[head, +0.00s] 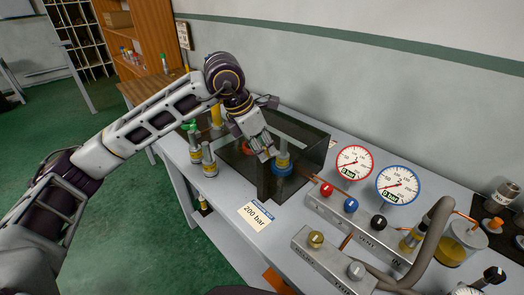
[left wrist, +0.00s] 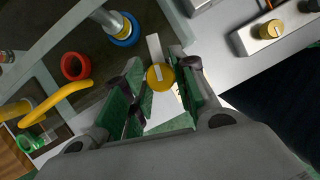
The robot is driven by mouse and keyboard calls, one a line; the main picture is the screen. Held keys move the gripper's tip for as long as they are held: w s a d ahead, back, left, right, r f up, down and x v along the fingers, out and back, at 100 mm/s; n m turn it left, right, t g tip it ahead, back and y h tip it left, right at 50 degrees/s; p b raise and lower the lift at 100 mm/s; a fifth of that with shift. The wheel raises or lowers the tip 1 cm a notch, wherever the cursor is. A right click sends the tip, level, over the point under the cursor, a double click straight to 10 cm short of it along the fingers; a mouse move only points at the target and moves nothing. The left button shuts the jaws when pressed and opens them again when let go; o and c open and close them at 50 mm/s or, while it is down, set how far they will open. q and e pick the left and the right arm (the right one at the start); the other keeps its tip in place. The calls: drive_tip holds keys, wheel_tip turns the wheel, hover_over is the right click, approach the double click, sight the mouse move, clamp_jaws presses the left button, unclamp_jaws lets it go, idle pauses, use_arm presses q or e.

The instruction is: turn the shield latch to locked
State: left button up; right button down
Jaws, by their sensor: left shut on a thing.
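The shield (head: 315,142) is a dark see-through box on the bench in the head view. My left gripper (head: 266,154) is at its front side. In the left wrist view, a round yellow knob with a pale pointer mark (left wrist: 159,77), which looks like the shield latch, sits between the fingers of my left gripper (left wrist: 163,88). The fingers are closed about it. A pale bar (left wrist: 154,46) extends upward from the knob in that view. In the head view the latch is hidden by the gripper. My right gripper is out of view.
Fittings with blue (left wrist: 124,30) and red (left wrist: 76,66) rings stand behind the shield frame. Yellow-banded fittings (head: 209,160) stand left of the gripper. A "200 bar" card (head: 256,216) lies in front. Gauges (head: 398,184) and valve blocks (head: 345,218) crowd the right.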

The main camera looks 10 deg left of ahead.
use_arm(q)
drive_tip(key=shift+n+t+y+b, duration=0.4)
drive_tip(key=shift+n+b, duration=0.45)
drive_tip(key=shift+n, duration=0.75)
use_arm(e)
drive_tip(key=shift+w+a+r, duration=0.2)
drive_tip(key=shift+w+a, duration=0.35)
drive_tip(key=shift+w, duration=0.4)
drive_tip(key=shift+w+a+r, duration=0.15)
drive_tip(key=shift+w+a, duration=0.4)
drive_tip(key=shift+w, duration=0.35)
use_arm(q)
drive_tip(key=o, duration=1)
drive_tip(key=shift+v, duration=0.9)
drive_tip(key=v, duration=1)
drive_tip(key=shift+s+d+r, duration=0.1)
